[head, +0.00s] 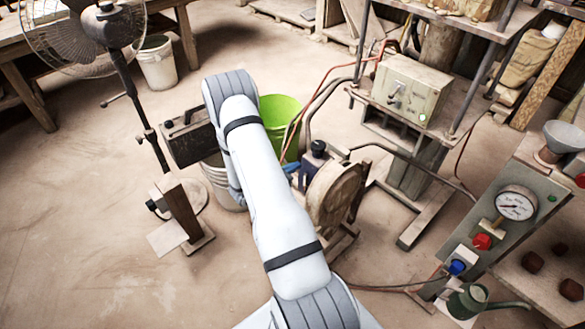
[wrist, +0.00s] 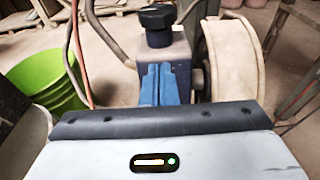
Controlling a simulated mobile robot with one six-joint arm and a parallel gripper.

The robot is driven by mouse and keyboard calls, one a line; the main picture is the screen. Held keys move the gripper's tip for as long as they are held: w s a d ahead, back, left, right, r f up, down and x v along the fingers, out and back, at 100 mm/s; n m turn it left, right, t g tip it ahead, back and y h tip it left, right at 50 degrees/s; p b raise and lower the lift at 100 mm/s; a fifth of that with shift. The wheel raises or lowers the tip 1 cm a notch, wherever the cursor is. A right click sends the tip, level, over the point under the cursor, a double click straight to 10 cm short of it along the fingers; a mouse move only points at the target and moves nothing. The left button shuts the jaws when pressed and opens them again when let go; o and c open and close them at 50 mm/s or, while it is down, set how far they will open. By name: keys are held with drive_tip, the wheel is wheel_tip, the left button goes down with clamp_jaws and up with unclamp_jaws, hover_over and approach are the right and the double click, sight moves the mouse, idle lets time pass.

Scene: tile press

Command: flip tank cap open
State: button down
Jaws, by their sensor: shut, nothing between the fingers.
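The tank cap (head: 318,147) is a dark, round, knob-like cap on top of a small grey tank (head: 316,160) beside a round wheel-like part. It also shows in the wrist view (wrist: 157,24) at the top centre, sitting down on the tank neck, and looks closed. My gripper (wrist: 159,72) has blue fingers, closed together and empty. In the wrist view the fingers point at the tank body below the cap and overlap it in the picture; I cannot tell whether they touch it. In the head view my gripper (head: 292,168) is just left of the tank, partly hidden by my arm.
A green bucket (head: 283,112) stands behind my arm, with a red hose and grey pipe close by. The round wheel (head: 335,196) is right of the tank. A gauge panel (head: 516,204) stands at right, a fan (head: 85,30) at upper left. Floor at lower left is clear.

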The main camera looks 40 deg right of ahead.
sight(314, 153)
drive_tip(key=shift+r+b+x, duration=0.2)
drive_tip(key=shift+b+x, duration=0.1)
drive_tip(key=shift+x, duration=0.8)
drive_tip(key=shift+r+b+x, duration=0.2)
drive_tip(key=shift+b+x, duration=0.05)
drive_tip(key=shift+x, duration=0.9)
drive_tip(key=shift+r+b+x, duration=0.2)
drive_tip(key=shift+b+x, duration=0.1)
drive_tip(key=shift+x, duration=0.8)
drive_tip(key=shift+r, duration=0.3)
